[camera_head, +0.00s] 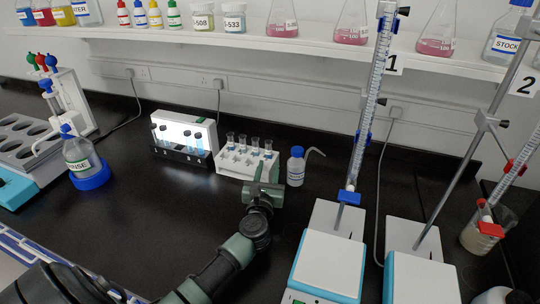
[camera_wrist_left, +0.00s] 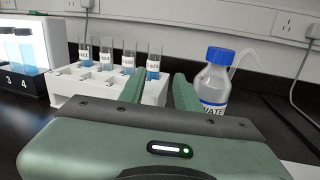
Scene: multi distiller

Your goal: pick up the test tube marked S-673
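A white rack (camera_head: 236,160) on the black bench holds several test tubes with blue liquid and small white labels. The rack also shows in the left wrist view (camera_wrist_left: 75,90). The rightmost tube (camera_wrist_left: 153,66) stands upright in the rack's back row; its label is too small to read surely, as are the others, so I cannot tell which is S-673. My left gripper (camera_head: 262,172) is just in front of the rack's right end. In the left wrist view its two fingers (camera_wrist_left: 159,88) are apart with nothing between them. My right gripper is not in view.
A white-labelled wash bottle (camera_head: 296,167) stands right of the rack, close to my left gripper. A lit tube stand (camera_head: 183,135) is to the left. Burette stands (camera_head: 333,255) fill the right side.

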